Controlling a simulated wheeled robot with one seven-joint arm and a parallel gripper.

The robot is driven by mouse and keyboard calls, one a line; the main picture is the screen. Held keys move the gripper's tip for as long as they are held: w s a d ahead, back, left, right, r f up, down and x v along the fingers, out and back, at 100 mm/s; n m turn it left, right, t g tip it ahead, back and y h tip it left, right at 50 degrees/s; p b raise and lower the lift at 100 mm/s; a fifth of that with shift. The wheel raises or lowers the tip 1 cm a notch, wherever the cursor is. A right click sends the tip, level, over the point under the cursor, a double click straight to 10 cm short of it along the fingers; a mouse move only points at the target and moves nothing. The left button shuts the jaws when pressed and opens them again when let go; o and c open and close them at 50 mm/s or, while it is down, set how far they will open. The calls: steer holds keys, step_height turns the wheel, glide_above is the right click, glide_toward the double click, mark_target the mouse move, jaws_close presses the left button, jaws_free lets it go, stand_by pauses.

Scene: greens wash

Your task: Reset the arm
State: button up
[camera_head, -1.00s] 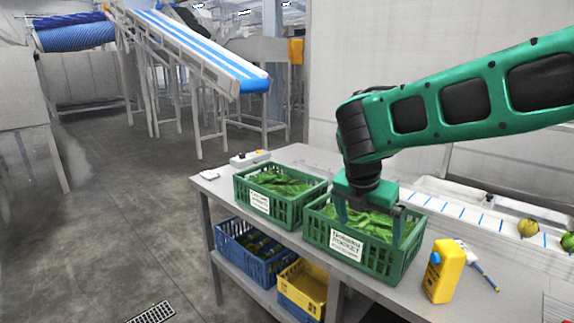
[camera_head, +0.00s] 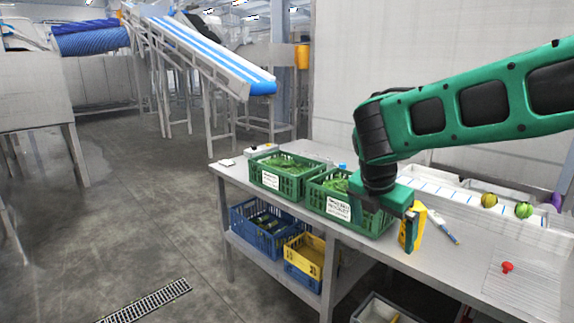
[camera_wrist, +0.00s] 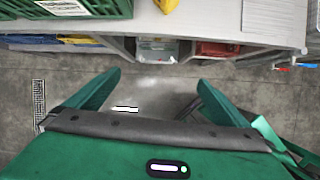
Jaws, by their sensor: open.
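My green arm reaches in from the right in the head view. My gripper (camera_head: 382,215) hangs over the front edge of the table (camera_head: 448,262), in front of the right green crate (camera_head: 372,226) and partly hiding it. In the wrist view my gripper (camera_wrist: 165,88) is open, its two green fingers wide apart with nothing between them. Grey floor shows beyond the fingers. The right green crate also shows at the upper left of the wrist view (camera_wrist: 90,10). It holds leafy greens and has a white label.
A second green crate (camera_head: 285,187) of greens stands left of the first. A yellow device (camera_head: 413,228) stands close to my gripper. A red knob-like object (camera_head: 507,267) lies at right. Blue (camera_head: 256,232) and yellow (camera_head: 303,258) crates sit on the lower shelf. The floor at left is open.

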steer(key=s+d+f+m+g, duration=0.2)
steer(key=s+d+m, duration=1)
steer(key=d+m, duration=0.3)
steer(key=s+d+f+m+y, duration=0.1)
steer(key=s+d+f+m, duration=0.1)
steer(key=s+m, duration=0.6)
steer(key=s+d+f+m+g+y, duration=0.1)
steer(key=s+f+m+y, duration=0.1)
steer(key=s+m, duration=0.6)
steer(key=shift+s+d+m, duration=0.2)
steer(key=shift+d+m, duration=0.2)
steer(key=shift+m, duration=0.3)
steer(key=shift+f, duration=0.1)
